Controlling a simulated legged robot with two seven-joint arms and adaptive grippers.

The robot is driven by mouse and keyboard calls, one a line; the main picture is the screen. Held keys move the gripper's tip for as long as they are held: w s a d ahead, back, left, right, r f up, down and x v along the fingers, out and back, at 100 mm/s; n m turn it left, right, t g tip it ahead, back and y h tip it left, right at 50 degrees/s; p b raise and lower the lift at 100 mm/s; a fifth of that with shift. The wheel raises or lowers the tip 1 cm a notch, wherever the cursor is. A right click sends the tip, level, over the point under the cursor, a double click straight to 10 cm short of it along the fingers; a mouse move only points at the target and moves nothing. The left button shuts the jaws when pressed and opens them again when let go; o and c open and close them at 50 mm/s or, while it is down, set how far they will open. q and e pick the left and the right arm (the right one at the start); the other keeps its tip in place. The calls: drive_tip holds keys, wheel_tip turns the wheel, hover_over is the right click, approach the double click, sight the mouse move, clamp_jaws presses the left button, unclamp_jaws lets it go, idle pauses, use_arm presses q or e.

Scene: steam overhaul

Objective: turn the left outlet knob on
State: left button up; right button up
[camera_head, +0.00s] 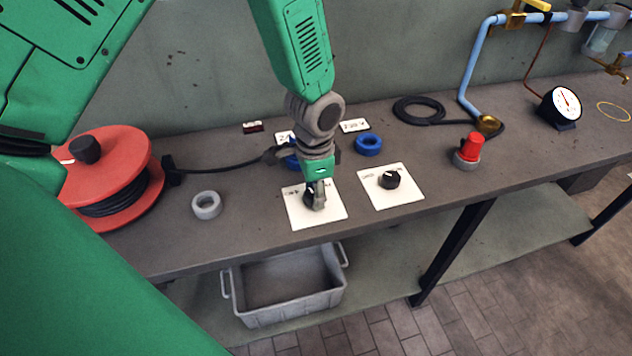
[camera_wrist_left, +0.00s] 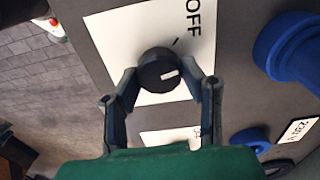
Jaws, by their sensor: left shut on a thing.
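The left outlet knob is black and round on a white plate (camera_head: 299,215) on the bench; in the head view my gripper mostly covers it. In the left wrist view the knob (camera_wrist_left: 157,66) sits between my fingers, with a white mark on its top facing right. The word OFF and a short black tick show on the plate (camera_wrist_left: 125,35) above it. My left gripper (camera_head: 315,205) points down and is shut on this knob; its fingers also show in the left wrist view (camera_wrist_left: 168,93). A second black knob (camera_head: 389,179) stands on another white plate to the right. My right gripper is not in view.
Blue ring sockets (camera_head: 368,145) and small labels (camera_head: 354,126) lie behind the plates. A red cable reel (camera_head: 105,165) and a grey ring (camera_head: 207,205) are at left. A red-topped knob (camera_head: 470,148) is at right. A grey bin (camera_head: 290,290) stands below the bench.

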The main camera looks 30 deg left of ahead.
use_arm(q)
drive_tip(key=m+p, duration=0.4)
drive_tip(key=m, duration=0.2)
drive_tip(key=shift+s, duration=0.2)
drive_tip(key=m+p, duration=0.2)
drive_tip(key=m, duration=0.3)
drive_tip(key=shift+p, duration=0.3)
drive_tip(key=shift+m, duration=0.4)
drive_tip(key=shift+w, duration=0.1)
drive_tip(key=o, duration=1.1)
drive_tip(key=shift+c, duration=0.2)
drive_tip(key=shift+o, duration=0.4)
drive_tip(key=shift+a, duration=0.1)
